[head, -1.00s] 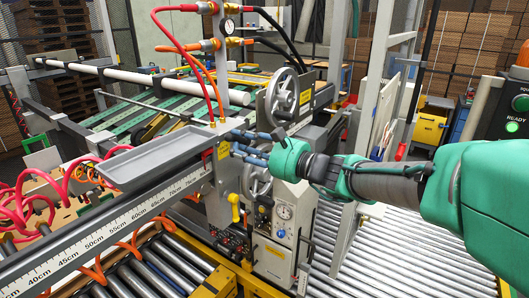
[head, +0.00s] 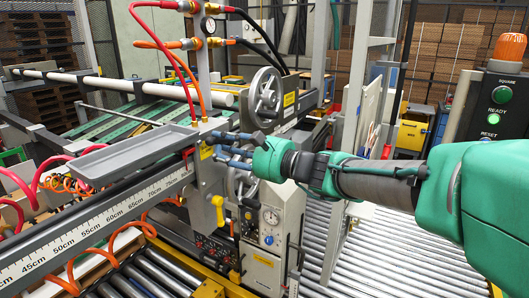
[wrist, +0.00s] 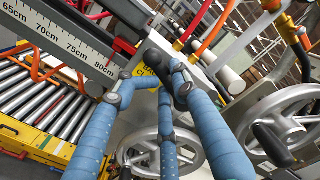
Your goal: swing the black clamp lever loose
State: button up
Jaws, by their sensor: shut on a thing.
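The black clamp lever (wrist: 154,60) shows in the wrist view as a short dark handle with a rounded end, beside the end of the ruler beam. My gripper (wrist: 152,80) has blue wrapped fingers. Their tips close in on the lever from both sides, and it is shut on it. In the head view my gripper (head: 228,146) reaches in from the right at the beam's end, just above the grey machine housing. The lever is too small and covered there to make out, and its exact angle is hard to tell.
A grey tray (head: 135,150) lies left. Red and orange hoses (head: 183,75) hang close above. Rollers (head: 375,250) run below my arm.

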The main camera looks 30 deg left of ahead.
jog(key=shift+f+n, duration=0.25)
jog(key=shift+n, duration=0.45)
jog(key=shift+d, duration=0.1)
jog(key=d, duration=0.8)
jog(key=shift+d, duration=0.4)
dwell(0.6)
jog(key=shift+f, duration=0.1)
